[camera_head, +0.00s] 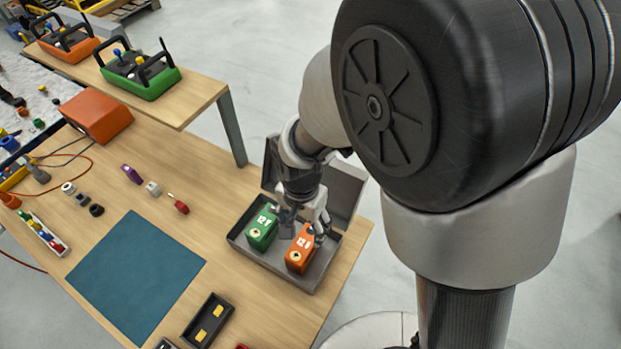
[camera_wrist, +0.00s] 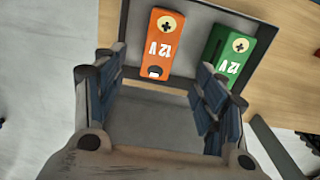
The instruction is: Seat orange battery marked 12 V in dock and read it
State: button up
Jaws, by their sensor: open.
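The orange battery marked 12 V (camera_head: 298,257) stands in a grey open case (camera_head: 262,262), to the right of a green battery marked 12 V (camera_head: 260,232). In the wrist view the orange battery (camera_wrist: 157,42) lies ahead of the fingertips, between their lines, with the green battery (camera_wrist: 229,50) to its right. My gripper (camera_head: 303,213) is open and empty above the case, close to the orange battery; contact cannot be told. A black tray with two yellow pads (camera_head: 195,333) lies near the table's front edge; whether it is the dock is unclear.
The case lid stands up behind the batteries. A teal mat (camera_head: 137,275) covers the left-middle of the wooden table. An orange box (camera_head: 96,115), small coloured parts and a cable lie at the far left. Green (camera_head: 140,80) and orange controllers stand on a raised shelf.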

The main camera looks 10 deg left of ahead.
aim_at(303, 243)
notch_tip(303, 243, down, 6)
jog(key=shift+f+b, duration=0.1)
jog(key=shift+b, duration=0.75)
notch_tip(303, 243, down, 5)
jog(key=shift+f+b, duration=0.15)
jog(key=shift+b, duration=1.05)
jog(key=shift+c, duration=0.6)
grip_shut()
